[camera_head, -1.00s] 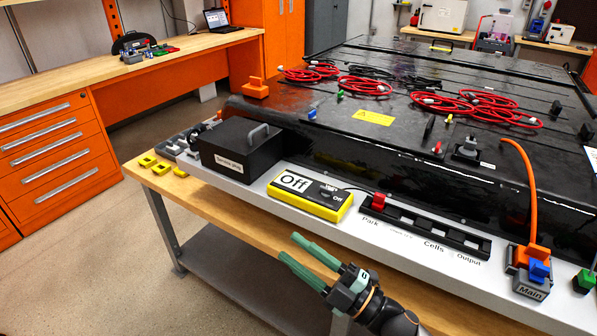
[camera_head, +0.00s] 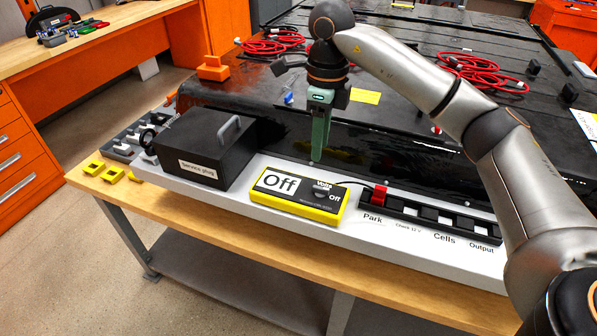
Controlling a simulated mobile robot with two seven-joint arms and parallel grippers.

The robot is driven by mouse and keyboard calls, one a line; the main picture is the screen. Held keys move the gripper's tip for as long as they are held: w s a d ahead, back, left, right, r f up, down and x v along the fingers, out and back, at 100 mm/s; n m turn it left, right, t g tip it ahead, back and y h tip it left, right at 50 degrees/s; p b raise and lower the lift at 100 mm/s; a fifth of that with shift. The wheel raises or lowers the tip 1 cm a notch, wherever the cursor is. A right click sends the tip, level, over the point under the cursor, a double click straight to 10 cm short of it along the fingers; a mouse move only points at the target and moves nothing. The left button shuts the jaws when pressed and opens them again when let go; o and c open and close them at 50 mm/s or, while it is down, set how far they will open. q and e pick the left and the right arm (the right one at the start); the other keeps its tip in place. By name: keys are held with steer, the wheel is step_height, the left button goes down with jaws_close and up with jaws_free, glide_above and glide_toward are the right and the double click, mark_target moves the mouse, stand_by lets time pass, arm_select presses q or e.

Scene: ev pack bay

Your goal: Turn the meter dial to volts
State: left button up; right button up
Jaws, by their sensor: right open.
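The yellow meter (camera_head: 268,198) lies on the pale ledge in front of the black pack. Its white display reads "Off". Its dark dial (camera_head: 322,188) sits at the right of its face, with small labels "Volts" above it and "Off" to its right. My right gripper (camera_head: 316,158) points down above and slightly behind the dial in this view, apart from it. It is open and empty; its green fingers overlap, so the gap is hard to see. My left gripper is not in view.
A black service plug box (camera_head: 195,160) stands left of the meter. Right of it is a black slotted rail (camera_head: 430,222) with a red plug (camera_head: 379,195) at Park. A thin black lead runs between meter and rail. The ledge front is clear.

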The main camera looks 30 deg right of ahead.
mark_target(321, 187)
steer(key=f, duration=0.4)
steer(key=f+p, duration=0.1)
steer(key=f, duration=0.3)
steer(key=d+f, duration=0.1)
steer(key=f, duration=0.2)
steer(key=shift+f+p, duration=0.4)
steer(key=shift+c, duration=0.3)
jaws_close()
